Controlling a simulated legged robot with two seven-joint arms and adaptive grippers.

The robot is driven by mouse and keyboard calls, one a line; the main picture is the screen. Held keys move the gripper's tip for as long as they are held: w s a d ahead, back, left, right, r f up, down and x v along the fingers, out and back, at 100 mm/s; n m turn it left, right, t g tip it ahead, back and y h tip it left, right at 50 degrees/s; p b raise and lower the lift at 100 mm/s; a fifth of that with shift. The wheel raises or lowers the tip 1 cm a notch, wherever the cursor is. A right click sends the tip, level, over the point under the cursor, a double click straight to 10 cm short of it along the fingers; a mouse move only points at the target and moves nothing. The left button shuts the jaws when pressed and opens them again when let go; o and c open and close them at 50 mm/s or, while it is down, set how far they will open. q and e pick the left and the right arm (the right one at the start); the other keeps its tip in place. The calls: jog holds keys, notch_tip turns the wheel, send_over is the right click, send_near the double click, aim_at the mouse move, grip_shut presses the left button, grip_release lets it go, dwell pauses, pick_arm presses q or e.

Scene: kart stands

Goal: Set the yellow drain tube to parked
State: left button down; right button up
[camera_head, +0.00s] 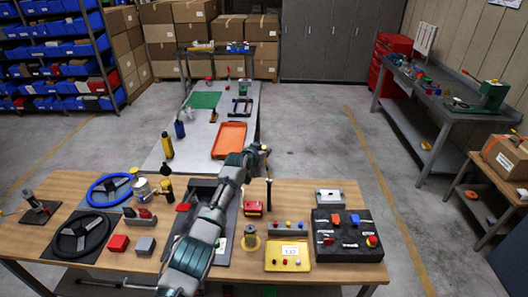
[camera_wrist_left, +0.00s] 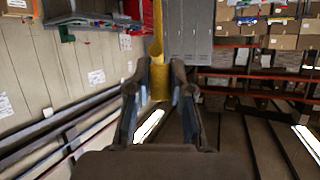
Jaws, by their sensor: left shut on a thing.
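My left gripper (camera_head: 263,150) is raised above the far edge of the wooden table, at the end of my arm that crosses the table. In the left wrist view the gripper (camera_wrist_left: 158,95) is shut on the yellow drain tube (camera_wrist_left: 158,42), which runs up between its two fingers to the top edge. The tube's lower end shows between the fingers; its upper end is out of view. In the head view I cannot clearly make out the tube at the gripper. My right gripper is not in view.
The wooden table (camera_head: 340,277) holds a yellow box with buttons (camera_head: 288,257), a black switch panel (camera_head: 348,238), a blue ring (camera_head: 109,190) and a black steering wheel (camera_head: 80,236). A grey table with an orange tray (camera_head: 229,140) stands behind. Open floor lies to the right.

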pick_arm(q)
jog(key=shift+r, duration=0.1)
jog(key=c, duration=1)
grip_release()
jog(key=shift+c, duration=0.2)
jog(key=shift+s, duration=0.1)
jog(key=shift+a, duration=0.1)
jog(key=v, duration=1.1)
jog(key=shift+s, duration=0.4)
jog(key=shift+a, duration=0.1)
